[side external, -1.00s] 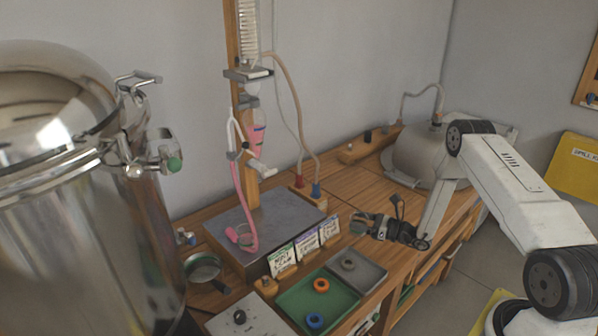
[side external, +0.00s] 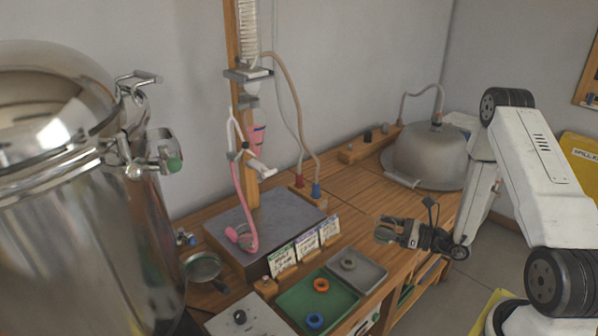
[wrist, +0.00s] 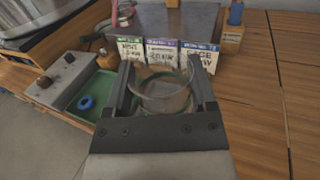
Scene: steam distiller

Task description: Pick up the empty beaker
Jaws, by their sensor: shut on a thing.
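My gripper (side external: 386,230) is shut on a clear glass beaker, which it holds above the table's front right part. In the wrist view the beaker (wrist: 163,92) sits between the two dark fingers of my gripper (wrist: 162,85) and looks empty. In the side view the beaker is small and mostly covered by the fingers.
A green tray (side external: 298,298) with an orange ring (side external: 321,285) and a blue ring (side external: 315,320) lies below and left of my gripper. Label cards (side external: 307,244) stand behind it, before a grey plate (side external: 215,232). A metal dome (side external: 428,158) stands behind right. Bare wood (wrist: 262,110) lies right.

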